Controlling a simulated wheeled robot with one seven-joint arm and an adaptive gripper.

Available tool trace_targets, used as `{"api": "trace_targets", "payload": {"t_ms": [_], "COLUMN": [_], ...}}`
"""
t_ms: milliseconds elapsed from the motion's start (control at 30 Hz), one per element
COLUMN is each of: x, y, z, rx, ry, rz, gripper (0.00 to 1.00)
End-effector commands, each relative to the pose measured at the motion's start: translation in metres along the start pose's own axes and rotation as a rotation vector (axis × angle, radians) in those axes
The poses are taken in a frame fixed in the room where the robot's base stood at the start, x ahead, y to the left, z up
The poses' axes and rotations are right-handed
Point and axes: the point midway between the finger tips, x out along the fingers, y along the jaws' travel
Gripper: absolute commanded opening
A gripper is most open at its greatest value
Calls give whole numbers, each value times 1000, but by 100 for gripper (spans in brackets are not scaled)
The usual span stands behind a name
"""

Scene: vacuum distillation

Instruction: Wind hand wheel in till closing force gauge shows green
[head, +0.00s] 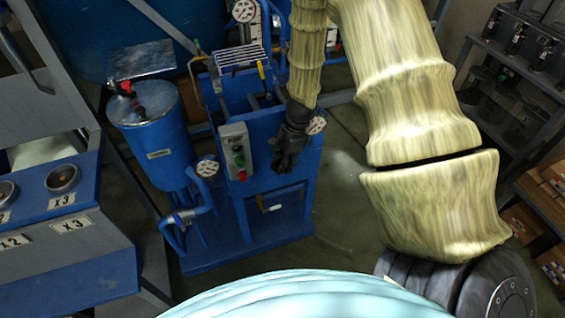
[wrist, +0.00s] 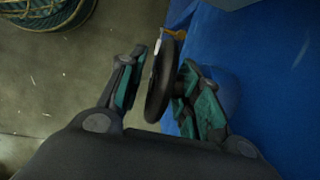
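A dark hand wheel (wrist: 160,84) is seen nearly edge-on in the wrist view, beside the blue machine body (wrist: 265,85). My gripper (wrist: 164,60) is open, with one finger on each side of the wheel's rim. A narrow gap shows between the left finger and the wheel; the right finger is very close to its machine side, and I cannot tell if it touches. In the head view my gripper (head: 287,155) is at the front of the blue machine (head: 282,182) and hides the wheel. A round gauge (head: 316,125) sits just right of it; its reading is too small to tell.
A control box (head: 236,150) with red and green buttons is left of my gripper. Another gauge (head: 207,168) and a blue tank (head: 155,125) stand farther left. Shelves (head: 510,60) line the right. Bare floor (head: 345,190) lies right of the machine.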

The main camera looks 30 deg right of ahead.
Motion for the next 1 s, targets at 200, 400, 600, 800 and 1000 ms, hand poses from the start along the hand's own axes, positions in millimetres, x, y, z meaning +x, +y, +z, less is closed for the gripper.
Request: {"api": "trace_targets", "payload": {"t_ms": [200,400,600,800,1000], "x": [-18,-50,-84,-108,-118], "y": [-1,-1,-1,-2,-1], "z": [1,0,0,0,0], "rx": [-3,-1,-2,-1,0], "ry": [0,2,1,0,0], "rz": [-1,-3,-2,-2,0], "gripper": [34,34,34,34,34]}}
